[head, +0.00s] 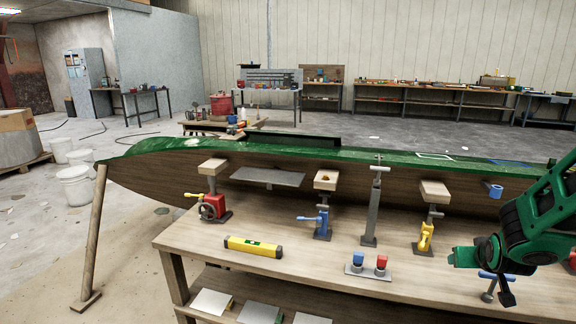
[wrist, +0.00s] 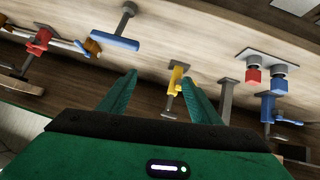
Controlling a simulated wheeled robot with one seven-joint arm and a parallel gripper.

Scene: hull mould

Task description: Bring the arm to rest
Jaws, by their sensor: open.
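My green arm (head: 540,220) reaches in from the right over the workbench. My gripper (head: 462,257) points left above the bench top. In the wrist view my gripper (wrist: 158,77) shows two green fingers spread apart with nothing between them. The yellow clamp (wrist: 175,80) appears beyond the gap between the fingers. In the head view the yellow clamp (head: 425,237) stands left of my gripper, apart from it.
The wooden bench (head: 330,270) carries a red vise (head: 213,207), a blue clamp (head: 322,222), a yellow level (head: 253,247) and a plate with red and blue knobs (head: 368,266). A blue T-handle (head: 496,277) stands near my gripper. The green-edged hull (head: 300,153) runs behind.

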